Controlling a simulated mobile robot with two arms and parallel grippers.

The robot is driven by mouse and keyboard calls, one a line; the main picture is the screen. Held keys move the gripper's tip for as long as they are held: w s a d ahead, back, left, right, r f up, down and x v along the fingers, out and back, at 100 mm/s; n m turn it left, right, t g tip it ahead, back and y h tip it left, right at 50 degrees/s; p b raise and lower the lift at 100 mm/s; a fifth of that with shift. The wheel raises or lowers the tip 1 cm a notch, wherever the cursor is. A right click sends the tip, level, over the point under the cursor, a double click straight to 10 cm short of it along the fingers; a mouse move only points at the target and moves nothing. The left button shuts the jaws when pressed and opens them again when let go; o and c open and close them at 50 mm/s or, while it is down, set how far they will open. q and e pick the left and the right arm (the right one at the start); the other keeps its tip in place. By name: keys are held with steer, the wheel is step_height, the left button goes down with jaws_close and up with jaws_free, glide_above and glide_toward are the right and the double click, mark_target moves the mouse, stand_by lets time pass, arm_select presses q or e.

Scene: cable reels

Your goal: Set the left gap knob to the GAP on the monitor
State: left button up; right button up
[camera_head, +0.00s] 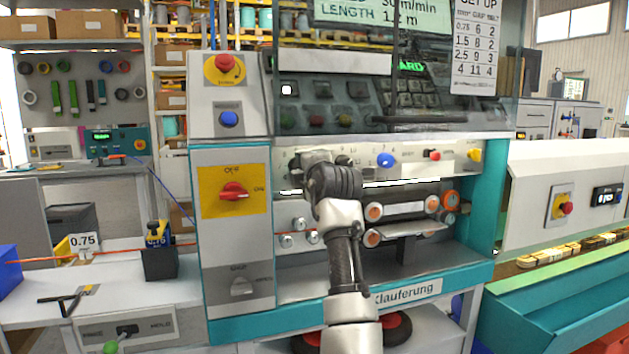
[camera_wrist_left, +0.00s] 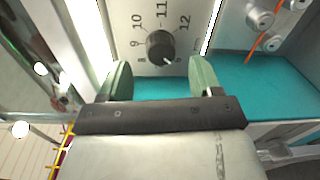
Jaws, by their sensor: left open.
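The left gap knob (camera_wrist_left: 160,47) is a round black dial in the left wrist view, with the numbers 8 to 12 around it. Its white mark points to the lower right. My left gripper (camera_wrist_left: 161,74) is open, its two green fingertips on either side just short of the knob, and nothing is between them. In the head view my left gripper (camera_head: 308,162) is at the machine's front panel and hides this knob. The monitor (camera_head: 385,14) shows LENGTH and m/min; no GAP line is readable, as its top is cut off. My right gripper is not in view.
A setup chart (camera_head: 476,45) lists gap and belt values by wire size. A blue knob (camera_head: 387,159), a red knob (camera_head: 432,155) and a yellow knob (camera_head: 474,154) sit right of my gripper. Orange-centred rollers (camera_head: 374,212) lie below.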

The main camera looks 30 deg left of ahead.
arm_select(q)
steer(key=b+v, duration=0.1)
steer(key=v, duration=0.5)
steer(key=shift+s+d, duration=0.25)
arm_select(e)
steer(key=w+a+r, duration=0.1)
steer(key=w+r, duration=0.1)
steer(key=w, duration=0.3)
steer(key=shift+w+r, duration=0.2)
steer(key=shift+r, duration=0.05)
